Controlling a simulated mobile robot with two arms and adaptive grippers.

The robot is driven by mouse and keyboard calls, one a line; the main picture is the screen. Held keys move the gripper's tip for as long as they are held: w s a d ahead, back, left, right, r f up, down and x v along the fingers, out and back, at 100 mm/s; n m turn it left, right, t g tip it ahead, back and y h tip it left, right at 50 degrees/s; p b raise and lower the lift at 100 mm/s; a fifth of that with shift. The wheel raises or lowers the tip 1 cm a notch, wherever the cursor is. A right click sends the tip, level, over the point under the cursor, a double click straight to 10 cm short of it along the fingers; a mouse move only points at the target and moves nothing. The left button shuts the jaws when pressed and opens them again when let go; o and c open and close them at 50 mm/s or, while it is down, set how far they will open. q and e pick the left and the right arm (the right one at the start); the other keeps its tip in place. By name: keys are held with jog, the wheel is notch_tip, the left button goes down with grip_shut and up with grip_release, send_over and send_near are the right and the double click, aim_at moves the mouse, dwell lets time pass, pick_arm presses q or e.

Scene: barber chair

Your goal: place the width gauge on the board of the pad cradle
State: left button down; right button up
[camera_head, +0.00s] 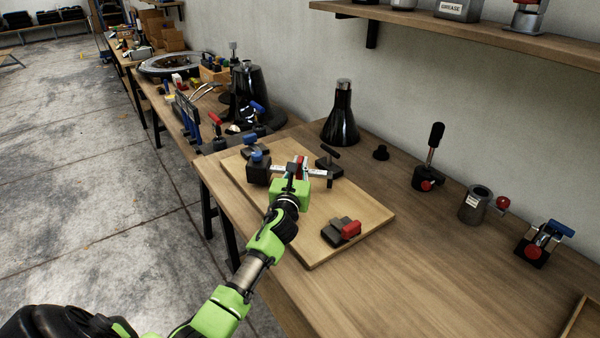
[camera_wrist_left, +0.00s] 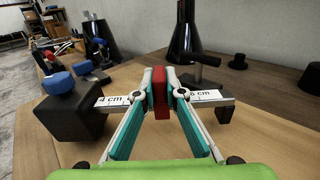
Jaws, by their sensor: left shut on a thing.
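The width gauge is a pale bar marked "4 cm" and "6 cm", with a red grip (camera_wrist_left: 160,88) in the middle. A dark block (camera_head: 258,172) with a blue knob is at its left end, and a smaller dark jaw (camera_wrist_left: 222,112) is at its right. My left gripper (camera_head: 298,168) is shut on the red grip, with the bar running crosswise. The gauge is over the far part of the pale wooden board (camera_head: 358,204) of the pad cradle. I cannot tell whether it touches the board. My right gripper is not in view.
On the board are a red-handled dark block (camera_head: 342,231) in front, a dark piece with a black T-handle (camera_head: 328,160) and a blue-knobbed piece (camera_head: 251,142) behind. A black cone (camera_head: 342,118) stands beyond the board. Several small fixtures stand right; the table between is clear.

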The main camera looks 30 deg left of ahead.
pick_arm(q)
jog(key=shift+w+d+f, duration=0.1)
jog(key=shift+f, duration=0.7)
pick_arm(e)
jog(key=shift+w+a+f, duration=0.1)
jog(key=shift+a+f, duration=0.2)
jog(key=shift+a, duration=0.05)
pick_arm(q)
jog(key=shift+f+b, duration=0.15)
jog(key=shift+b, duration=0.15)
jog(key=c, duration=2.1)
grip_release()
jog(key=shift+f, duration=0.1)
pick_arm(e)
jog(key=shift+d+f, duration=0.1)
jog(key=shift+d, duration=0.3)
